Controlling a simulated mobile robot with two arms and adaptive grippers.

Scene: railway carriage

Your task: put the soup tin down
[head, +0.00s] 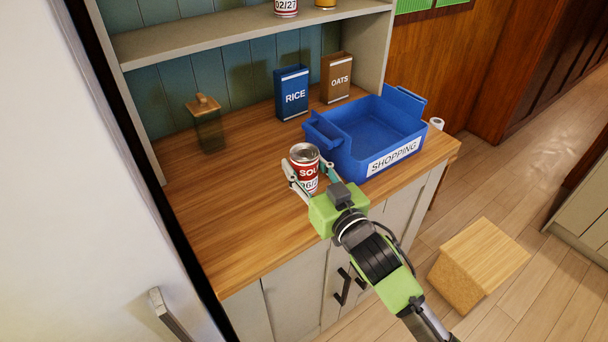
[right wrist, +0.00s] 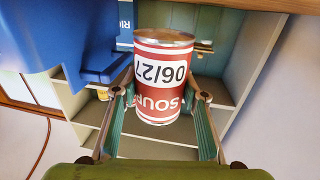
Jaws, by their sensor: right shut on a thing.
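The soup tin (head: 304,166) is red and white with a metal top, over the front part of the wooden counter, left of the blue crate. My right gripper (head: 311,182) is shut on the tin, with a finger on either side. In the right wrist view the tin (right wrist: 162,75) sits between the two fingers (right wrist: 162,112) and its label reads "06/27" and "SOUP", upside down. I cannot tell whether the base of the tin touches the counter. My left gripper is not in view.
A blue crate marked SHOPPING (head: 392,157) stands right of the tin. A RICE box (head: 292,97), an OATS box (head: 336,80) and a glass jar (head: 207,127) stand at the back. The counter (head: 225,200) left of the tin is clear. A wooden block (head: 480,262) is on the floor.

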